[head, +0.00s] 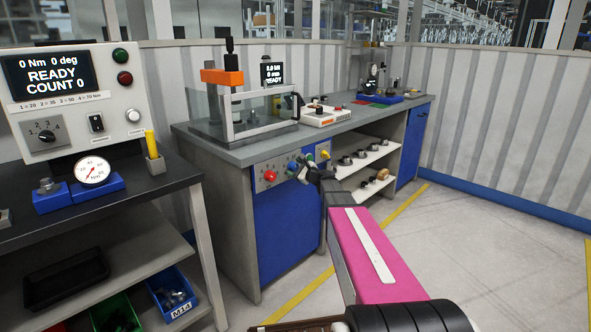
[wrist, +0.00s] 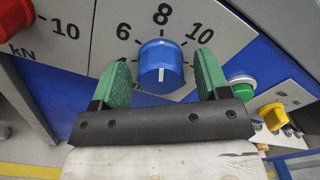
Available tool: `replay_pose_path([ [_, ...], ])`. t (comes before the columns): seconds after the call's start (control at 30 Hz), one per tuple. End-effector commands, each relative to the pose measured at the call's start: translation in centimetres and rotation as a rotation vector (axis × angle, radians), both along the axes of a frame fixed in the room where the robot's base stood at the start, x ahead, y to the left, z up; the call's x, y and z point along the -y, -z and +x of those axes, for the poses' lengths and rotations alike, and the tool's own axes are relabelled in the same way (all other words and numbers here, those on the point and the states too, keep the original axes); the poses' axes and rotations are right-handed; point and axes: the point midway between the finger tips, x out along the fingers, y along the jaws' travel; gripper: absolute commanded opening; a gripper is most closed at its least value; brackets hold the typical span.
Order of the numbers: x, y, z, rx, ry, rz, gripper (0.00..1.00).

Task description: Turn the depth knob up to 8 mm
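The blue depth knob (wrist: 160,66) sits on a grey panel (wrist: 100,45) in the wrist view, with 6, 8 and 10 printed above it. A short white line on the knob stands about upright, beneath the 8. My gripper (wrist: 163,75) is open, with one green finger on each side of the knob and a visible gap on both sides. The head view also shows the blue knob (head: 292,166) on the bench front, with my gripper (head: 303,168) close in front. The press display (head: 272,73) shows READY; its smaller figures are hard to read.
A red knob (wrist: 14,16) marked kN is at the left; a green button (wrist: 241,88) and a yellow knob (wrist: 273,115) are at the right. The press (head: 240,100) stands on the bench above. A separate torque station (head: 75,95) is at the left. Floor to the right is clear.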

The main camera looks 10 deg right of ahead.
Motion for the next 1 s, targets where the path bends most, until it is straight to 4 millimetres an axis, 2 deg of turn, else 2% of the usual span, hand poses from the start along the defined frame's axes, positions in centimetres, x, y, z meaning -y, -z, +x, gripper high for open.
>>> replay_pose_path([
  [0.27, 0.2, -0.1, -0.4, 0.0, 0.001, 0.0, 0.69],
  [0.37, 0.9, -0.1, -1.4, 0.001, 0.0, 0.001, 0.69],
  [0.73, 4.8, 0.0, -6.9, -0.001, 0.001, 0.001, 0.69],
  [1.0, 6.3, 0.0, -8.7, 0.0, 0.001, 0.0, 0.69],
])
